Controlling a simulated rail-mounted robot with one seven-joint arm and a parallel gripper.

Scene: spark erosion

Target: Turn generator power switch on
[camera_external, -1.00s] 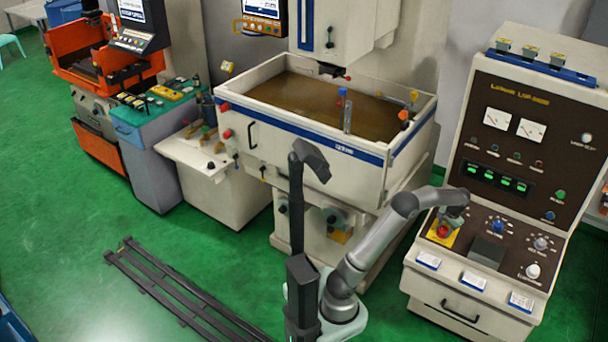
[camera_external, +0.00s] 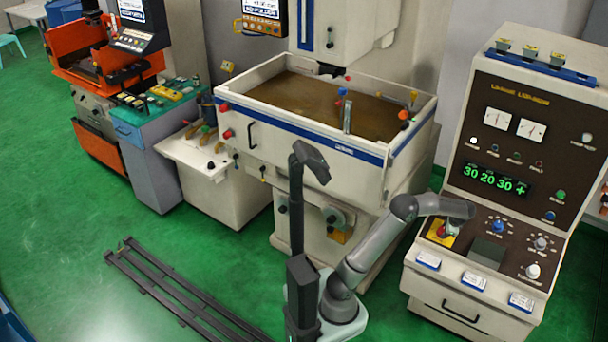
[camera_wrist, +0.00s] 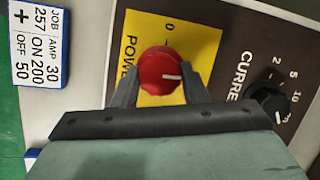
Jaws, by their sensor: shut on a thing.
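The red power switch (camera_wrist: 161,71) sits on a yellow plate (camera_wrist: 195,45) marked "POW…" and "0" on the generator panel. In the wrist view my gripper (camera_wrist: 161,80) has a finger on each side of the red knob and is shut on it. The knob's white mark points right in that view, away from the "0". In the external view my gripper (camera_external: 445,228) is at the yellow plate (camera_external: 440,236) at the panel's left, partly hiding the knob. The generator display (camera_external: 497,180) shows bright green "30 20 30 +", and a white lamp (camera_external: 473,141) is lit.
A black current knob (camera_wrist: 270,103) is to the right of the switch in the wrist view. Other knobs and a dark box (camera_external: 488,252) are on the sloped panel. The tank machine (camera_external: 310,130) stands left of the generator, with green floor in front.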

